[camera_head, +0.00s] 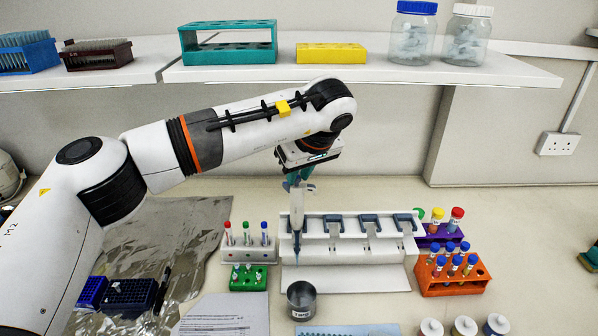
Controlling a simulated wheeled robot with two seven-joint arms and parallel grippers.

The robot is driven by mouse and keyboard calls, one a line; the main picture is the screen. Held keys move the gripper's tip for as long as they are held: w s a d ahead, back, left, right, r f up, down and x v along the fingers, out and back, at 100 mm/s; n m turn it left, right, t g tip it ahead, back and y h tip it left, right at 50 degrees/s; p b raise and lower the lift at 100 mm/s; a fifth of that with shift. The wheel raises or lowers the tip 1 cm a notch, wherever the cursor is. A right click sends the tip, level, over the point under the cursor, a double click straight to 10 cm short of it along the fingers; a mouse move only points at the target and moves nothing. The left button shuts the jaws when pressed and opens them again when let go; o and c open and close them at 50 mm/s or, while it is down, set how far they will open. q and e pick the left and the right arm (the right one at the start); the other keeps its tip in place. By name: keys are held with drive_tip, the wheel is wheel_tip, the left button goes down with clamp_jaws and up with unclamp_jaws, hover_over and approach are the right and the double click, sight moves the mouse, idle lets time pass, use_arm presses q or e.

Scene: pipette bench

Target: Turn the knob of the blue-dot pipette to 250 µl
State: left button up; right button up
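A white pipette (297,217) with blue parts hangs upright in the leftmost place of the white pipette stand (345,252). It is the only pipette I can make out. Its blue dot and volume reading are too small to see. My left gripper (299,183) points down over the top of this pipette, at its knob end. The teal fingers overlap the pipette's top, so I cannot tell whether they are closed on the knob. My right gripper is not in view.
Tube racks stand left (248,278) and right (453,277) of the stand. A metal cup (301,300) is in front, with white-capped jars (464,326) to its right. A shelf (400,72) runs behind my arm. Foil (185,240) covers the bench at left.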

use_arm(q)
clamp_jaws()
drive_tip(key=shift+s+a+m+h, duration=0.15)
drive_tip(key=shift+m+h, duration=0.45)
drive_tip(key=shift+m, duration=0.8)
